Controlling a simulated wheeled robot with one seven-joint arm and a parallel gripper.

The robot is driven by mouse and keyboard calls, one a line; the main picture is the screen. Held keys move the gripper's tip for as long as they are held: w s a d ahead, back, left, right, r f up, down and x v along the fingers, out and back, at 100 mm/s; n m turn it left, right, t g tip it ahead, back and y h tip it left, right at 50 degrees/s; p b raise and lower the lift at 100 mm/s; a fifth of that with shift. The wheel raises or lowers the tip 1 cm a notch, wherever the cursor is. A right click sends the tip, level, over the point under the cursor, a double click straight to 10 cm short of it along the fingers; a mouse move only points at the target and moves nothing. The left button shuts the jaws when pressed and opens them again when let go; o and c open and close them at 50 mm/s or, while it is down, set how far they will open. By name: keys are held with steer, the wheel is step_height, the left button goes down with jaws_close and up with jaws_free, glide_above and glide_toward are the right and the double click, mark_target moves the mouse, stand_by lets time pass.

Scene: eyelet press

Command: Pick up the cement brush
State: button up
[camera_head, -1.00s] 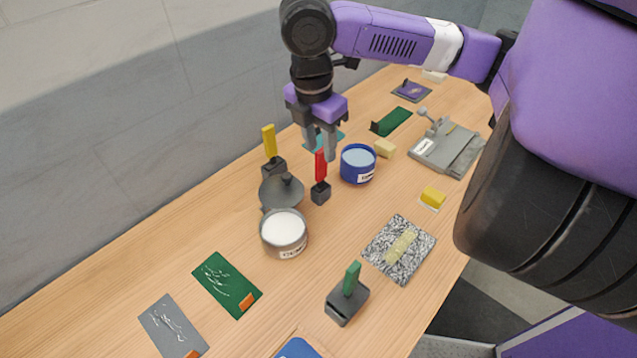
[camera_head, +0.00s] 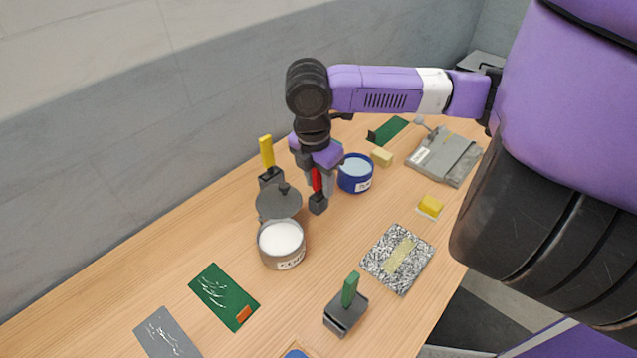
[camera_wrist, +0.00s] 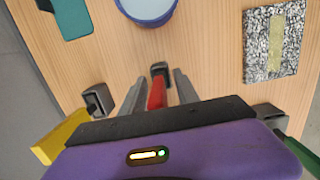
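A red-handled brush (camera_head: 317,181) stands upright on a dark block-like base (camera_head: 317,204), just left of the blue tin. My gripper (camera_head: 319,188) points down over it. In the wrist view the red handle (camera_wrist: 157,94) lies between the two grey fingers of my gripper (camera_wrist: 159,78), with a gap on each side. The fingers are open. A yellow-handled brush (camera_head: 267,152) stands to the left, and a green-handled one (camera_head: 350,290) stands at the front. I cannot read from these views which one is the cement brush.
The blue tin (camera_head: 355,176) stands close to the right of my gripper. An open grey tin (camera_head: 283,246) of white stuff and a dark round lid (camera_head: 279,203) are in front on the left. A speckled plate (camera_head: 385,270) lies to the right. A grey wall (camera_head: 130,150) backs the table.

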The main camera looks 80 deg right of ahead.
steer(key=shift+c, duration=0.3)
jaws_close()
step_height(320, 180, up, 20)
stand_by(0.6)
